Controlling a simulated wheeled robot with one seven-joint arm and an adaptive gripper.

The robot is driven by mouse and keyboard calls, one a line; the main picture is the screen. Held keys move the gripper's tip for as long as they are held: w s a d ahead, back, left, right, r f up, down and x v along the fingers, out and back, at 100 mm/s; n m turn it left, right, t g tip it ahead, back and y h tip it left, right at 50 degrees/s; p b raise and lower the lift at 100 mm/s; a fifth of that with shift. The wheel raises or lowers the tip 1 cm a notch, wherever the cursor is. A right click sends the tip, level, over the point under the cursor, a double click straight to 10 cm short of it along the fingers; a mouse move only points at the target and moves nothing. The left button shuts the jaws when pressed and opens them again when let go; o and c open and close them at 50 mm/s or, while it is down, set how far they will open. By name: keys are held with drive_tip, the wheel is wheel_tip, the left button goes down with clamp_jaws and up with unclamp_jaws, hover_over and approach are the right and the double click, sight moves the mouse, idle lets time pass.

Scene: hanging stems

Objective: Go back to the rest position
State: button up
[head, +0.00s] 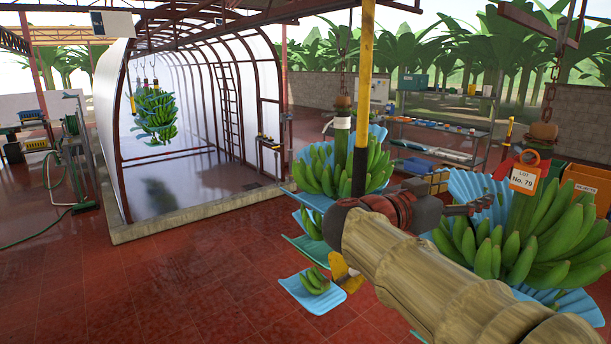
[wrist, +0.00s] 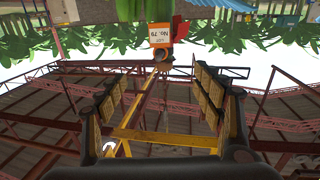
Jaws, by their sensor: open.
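My gripper (head: 478,207) is in the right half of the head view, just left of a hanging green banana bunch (head: 545,235). An orange tag (head: 524,178) reading "LOT No. 79" hangs at the top of that bunch. In the wrist view my gripper (wrist: 160,88) shows two padded fingers spread wide, with nothing held between them. There the tag (wrist: 161,35) appears upside down, beyond the fingertips. Whether the gripper touches the bunch or its blue padding cannot be told from the head view.
A second bunch (head: 330,168) hangs behind my arm, near a yellow post (head: 364,90). Shelves (head: 440,140) and crates stand behind. Open red floor (head: 190,280) lies left, before an arched tunnel.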

drive_tip(key=s+a+f+n+g+y, duration=0.1)
drive_tip(key=s+a+f+n+y, duration=0.2)
drive_tip(key=f, duration=0.4)
drive_tip(key=s+a+f+n+g+y, duration=0.1)
drive_tip(key=s+f+n+y, duration=0.1)
drive_tip(key=f+n, duration=0.4)
drive_tip(key=s+a+f+n+g+y, duration=0.1)
drive_tip(key=s+a+f+n+y, duration=0.15)
drive_tip(key=f, duration=0.55)
drive_tip(key=s+a+f+y, duration=0.3)
drive_tip(key=s+f+y, duration=0.1)
drive_tip(key=s, duration=0.6)
drive_tip(key=s+a+f+y, duration=0.3)
drive_tip(key=s+f+y, duration=0.1)
drive_tip(key=s, duration=0.6)
drive_tip(key=shift+a+f+n, duration=0.15)
drive_tip(key=shift+f+n, duration=0.1)
drive_tip(key=shift+n, duration=0.2)
drive_tip(key=shift+c, duration=0.2)
